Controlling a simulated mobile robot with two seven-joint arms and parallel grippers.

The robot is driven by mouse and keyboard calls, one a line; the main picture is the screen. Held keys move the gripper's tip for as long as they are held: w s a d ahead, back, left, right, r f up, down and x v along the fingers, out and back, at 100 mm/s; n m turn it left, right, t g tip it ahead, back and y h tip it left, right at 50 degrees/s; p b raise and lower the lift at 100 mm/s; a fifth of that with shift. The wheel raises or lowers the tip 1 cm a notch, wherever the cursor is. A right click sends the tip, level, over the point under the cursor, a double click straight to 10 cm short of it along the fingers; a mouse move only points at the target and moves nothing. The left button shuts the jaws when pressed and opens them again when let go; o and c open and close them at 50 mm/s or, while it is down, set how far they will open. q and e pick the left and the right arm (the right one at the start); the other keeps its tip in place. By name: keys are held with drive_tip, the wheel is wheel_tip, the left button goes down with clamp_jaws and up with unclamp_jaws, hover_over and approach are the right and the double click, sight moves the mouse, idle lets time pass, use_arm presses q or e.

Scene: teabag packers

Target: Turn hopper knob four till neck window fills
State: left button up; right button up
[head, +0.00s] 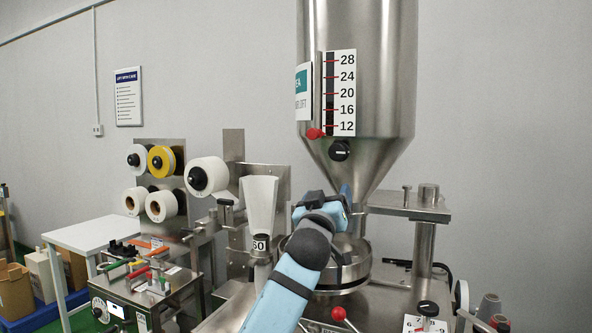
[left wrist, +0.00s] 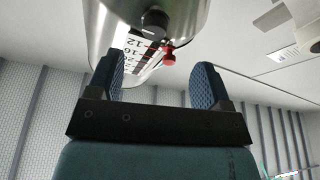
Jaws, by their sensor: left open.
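The steel hopper (head: 385,95) tapers to a narrow neck, partly hidden behind my left gripper. A black knob (head: 340,150) sits on its cone, below a level scale (head: 345,92) marked 12 to 28. A red ball (head: 315,133) is at the scale's lower left. My left gripper (head: 334,194) is open and empty, below the black knob and apart from it. In the left wrist view, the black knob (left wrist: 156,20) and red ball (left wrist: 168,55) show beyond the open fingers (left wrist: 158,80). I cannot make out a neck window or which knob is four. My right gripper is out of view.
A white funnel (head: 260,205) stands left of my gripper. A round steel pan (head: 350,268) lies below it, and a steel shelf on a post (head: 424,245) is at right. Paper reels (head: 207,176) and a lever machine (head: 145,285) are farther left.

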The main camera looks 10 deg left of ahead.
sight(337, 155)
use_arm(q)
drive_tip(key=r+p+x, duration=0.1)
drive_tip(key=x, duration=0.3)
drive_tip(key=r+p+x, duration=0.1)
drive_tip(key=x, duration=0.4)
drive_tip(key=s+r+x, duration=0.1)
drive_tip(key=x, duration=0.3)
drive_tip(key=shift+w+a+r+p, duration=0.1)
drive_tip(key=shift+w+a+p, duration=0.1)
drive_tip(key=shift+a+p, duration=0.2)
drive_tip(key=shift+w+d+r, duration=0.15)
drive_tip(key=shift+w, duration=0.45)
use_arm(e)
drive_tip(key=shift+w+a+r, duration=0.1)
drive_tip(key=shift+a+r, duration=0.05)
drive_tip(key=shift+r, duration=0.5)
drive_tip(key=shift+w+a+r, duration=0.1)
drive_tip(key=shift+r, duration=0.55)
use_arm(q)
drive_tip(key=c, duration=0.9)
